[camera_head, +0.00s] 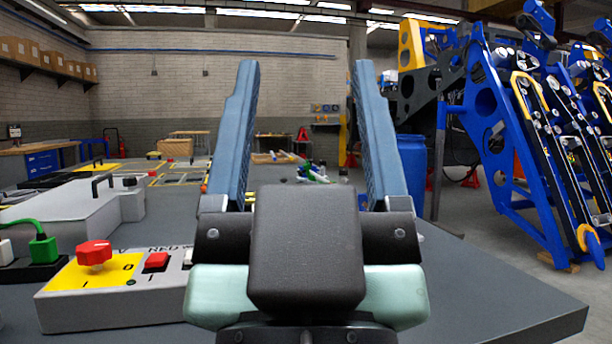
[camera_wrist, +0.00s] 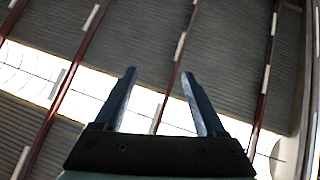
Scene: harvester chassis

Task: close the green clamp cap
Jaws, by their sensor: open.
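My gripper (camera_head: 306,68) stands large in the middle of the head view, with its two blue-grey fingers spread wide apart and nothing between them. In the wrist view my gripper (camera_wrist: 158,72) is also open and empty, against the ceiling beams and bright skylights. No green clamp cap can be made out for certain. A small green item (camera_head: 315,174) shows between the fingers, well beyond them, among blue and white pieces; it is too small to identify. A green plug (camera_head: 43,247) with a green cable sits in a black socket at the far left.
A grey control box (camera_head: 120,314) with a red knob (camera_head: 94,253) and red button stands on the grey table (camera_head: 490,308) at left. Behind it is a light grey box with a handle (camera_head: 66,214). Blue frames (camera_head: 508,160) and a blue barrel (camera_head: 412,175) stand right. The table's right front is bare.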

